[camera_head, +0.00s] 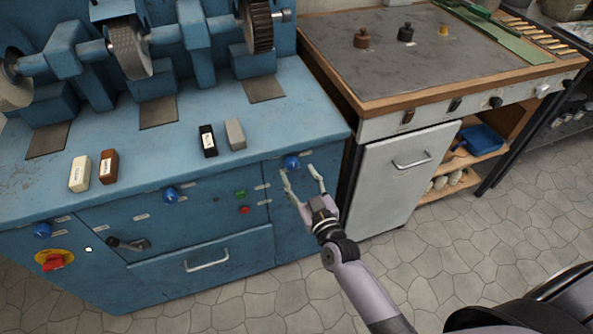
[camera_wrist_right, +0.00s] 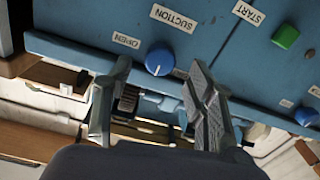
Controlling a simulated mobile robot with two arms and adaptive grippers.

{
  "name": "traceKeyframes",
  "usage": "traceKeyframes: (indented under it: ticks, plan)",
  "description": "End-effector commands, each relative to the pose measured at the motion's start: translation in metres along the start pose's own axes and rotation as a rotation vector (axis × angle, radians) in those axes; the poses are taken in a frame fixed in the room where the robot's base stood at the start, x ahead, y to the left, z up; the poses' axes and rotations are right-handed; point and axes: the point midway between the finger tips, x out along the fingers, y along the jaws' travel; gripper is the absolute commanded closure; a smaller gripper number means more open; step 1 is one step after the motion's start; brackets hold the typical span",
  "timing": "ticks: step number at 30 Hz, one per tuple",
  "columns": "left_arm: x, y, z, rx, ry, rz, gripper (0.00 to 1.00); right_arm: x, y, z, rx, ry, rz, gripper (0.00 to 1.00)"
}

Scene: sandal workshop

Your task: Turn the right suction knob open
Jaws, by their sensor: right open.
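The right suction knob (camera_head: 292,162) is a round blue knob on the front of the blue grinding bench, near its right end. In the right wrist view the same knob (camera_wrist_right: 160,61) has a white pointer line, with labels reading OPEN and SUCTION beside it. My right gripper (camera_head: 299,174) is open in front of the knob. In the right wrist view its two fingers (camera_wrist_right: 160,72) stand apart with the knob between their tips in the picture; I cannot tell whether they touch it. My left gripper is not in view.
A green start button (camera_head: 240,193), a red button (camera_head: 244,210) and two more blue knobs, the middle one (camera_head: 170,195) and the left one (camera_head: 43,230), are on the same front. A white-fronted cabinet (camera_head: 400,175) stands close to the right. Open tiled floor lies in front.

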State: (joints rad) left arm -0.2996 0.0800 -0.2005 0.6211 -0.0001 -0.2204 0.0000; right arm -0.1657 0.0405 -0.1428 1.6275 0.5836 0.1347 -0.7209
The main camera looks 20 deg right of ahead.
Motion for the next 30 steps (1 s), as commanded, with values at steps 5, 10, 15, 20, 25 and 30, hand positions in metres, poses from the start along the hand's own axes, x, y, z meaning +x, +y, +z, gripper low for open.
traceKeyframes:
  ticks: [5, 10, 15, 20, 25, 30]
  plan:
    - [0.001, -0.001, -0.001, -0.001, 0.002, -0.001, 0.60, 0.021, 0.000, 0.001, -0.002, -0.001, 0.000, 0.49]
    - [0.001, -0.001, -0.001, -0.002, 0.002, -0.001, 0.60, 0.028, 0.000, 0.000, 0.000, -0.001, -0.001, 0.49]
    - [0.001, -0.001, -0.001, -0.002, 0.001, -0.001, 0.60, 0.028, 0.000, 0.001, -0.001, -0.001, -0.001, 0.49]
    - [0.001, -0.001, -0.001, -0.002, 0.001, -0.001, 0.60, 0.027, 0.000, 0.001, -0.001, -0.001, -0.001, 0.57]
    - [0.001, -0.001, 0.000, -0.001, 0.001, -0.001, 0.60, 0.027, 0.000, 0.000, -0.001, -0.001, 0.000, 0.68]
    - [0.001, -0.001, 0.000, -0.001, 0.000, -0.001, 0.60, 0.027, 0.000, 0.000, -0.001, -0.001, 0.000, 0.79]
